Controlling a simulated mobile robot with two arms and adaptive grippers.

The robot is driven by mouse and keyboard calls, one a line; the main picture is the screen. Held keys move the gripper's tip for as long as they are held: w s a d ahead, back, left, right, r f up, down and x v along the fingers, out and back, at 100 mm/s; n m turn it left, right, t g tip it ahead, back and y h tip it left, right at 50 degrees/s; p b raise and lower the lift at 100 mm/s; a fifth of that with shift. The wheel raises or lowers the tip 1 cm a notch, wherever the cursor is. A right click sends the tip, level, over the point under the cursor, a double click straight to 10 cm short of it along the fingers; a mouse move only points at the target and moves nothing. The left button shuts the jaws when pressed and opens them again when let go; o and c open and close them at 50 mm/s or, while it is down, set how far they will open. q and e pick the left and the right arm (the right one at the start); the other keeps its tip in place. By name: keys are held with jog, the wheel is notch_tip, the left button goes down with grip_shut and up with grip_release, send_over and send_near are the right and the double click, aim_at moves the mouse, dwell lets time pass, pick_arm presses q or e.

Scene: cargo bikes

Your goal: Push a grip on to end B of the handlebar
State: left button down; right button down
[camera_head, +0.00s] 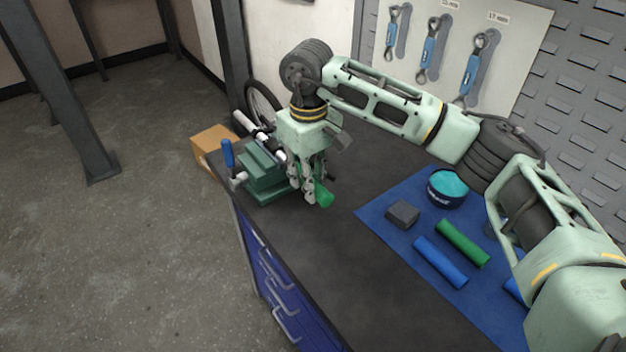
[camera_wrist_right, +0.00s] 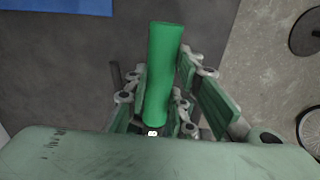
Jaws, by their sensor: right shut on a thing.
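My right gripper (camera_head: 312,193) is above the left end of the workbench, beside a green vise (camera_head: 262,172), with its fingers pointing down. It is shut on a green grip (camera_head: 325,197). In the right wrist view the green grip (camera_wrist_right: 163,75) lies lengthwise between the fingers, and a small white mark shows at its near end. A silver handlebar (camera_head: 243,122) shows behind the vise, and much of it is hidden by the vise and gripper. I cannot tell which end is B, or whether the grip touches the bar. My left gripper is not in view.
A blue mat (camera_head: 395,228) holds another green grip (camera_head: 463,243), a blue grip (camera_head: 440,262), a dark block (camera_head: 402,214) and a teal-topped tin (camera_head: 447,187). Wrenches (camera_head: 431,48) hang on the back board. The front bench top is clear.

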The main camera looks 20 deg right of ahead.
jog(key=shift+w+a+r, duration=0.2)
jog(key=shift+w, duration=0.35)
dwell(0.7)
jog(key=c, duration=1.5)
grip_release()
jog(key=shift+f, duration=0.1)
jog(key=shift+o, duration=0.5)
